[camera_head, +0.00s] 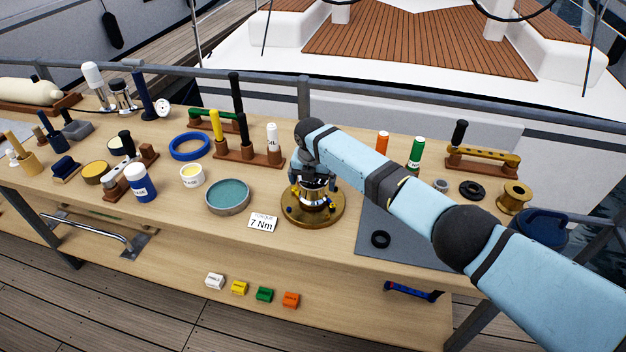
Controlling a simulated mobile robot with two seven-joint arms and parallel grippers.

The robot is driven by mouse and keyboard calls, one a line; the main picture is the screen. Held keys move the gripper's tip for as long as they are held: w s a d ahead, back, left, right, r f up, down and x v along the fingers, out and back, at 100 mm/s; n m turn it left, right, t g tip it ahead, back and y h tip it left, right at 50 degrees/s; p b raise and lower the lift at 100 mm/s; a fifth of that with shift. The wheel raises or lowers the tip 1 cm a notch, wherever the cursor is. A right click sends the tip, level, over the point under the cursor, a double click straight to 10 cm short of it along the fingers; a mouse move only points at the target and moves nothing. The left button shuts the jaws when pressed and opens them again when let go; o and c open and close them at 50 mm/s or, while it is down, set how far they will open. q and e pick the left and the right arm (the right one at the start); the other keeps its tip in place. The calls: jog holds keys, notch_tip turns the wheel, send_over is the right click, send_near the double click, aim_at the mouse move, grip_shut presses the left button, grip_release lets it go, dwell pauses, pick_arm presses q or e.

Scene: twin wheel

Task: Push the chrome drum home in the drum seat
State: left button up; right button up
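The chrome drum (314,197) stands in the middle of the round brass drum seat (313,220) near the bench's front edge. My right gripper (313,184) points down directly over the drum, at its top. The gripper and wrist hide the upper part of the drum and the back of the seat. Whether the fingers grip the drum or only touch its top is too small to tell. How deep the drum sits in the seat is also unclear. My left gripper is not in view.
A teal-filled round tin (228,196) and a "7 Nm" card (262,223) lie left of the seat. A grey mat (400,240) with a black ring (380,240) lies to the right, below my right arm. Tool racks and bottles stand further back and left.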

jog(key=shift+f, duration=0.1)
notch_tip(320, 180, up, 14)
jog(key=s, duration=0.1)
jog(key=shift+s+a, duration=0.2)
jog(key=shift+s, duration=0.15)
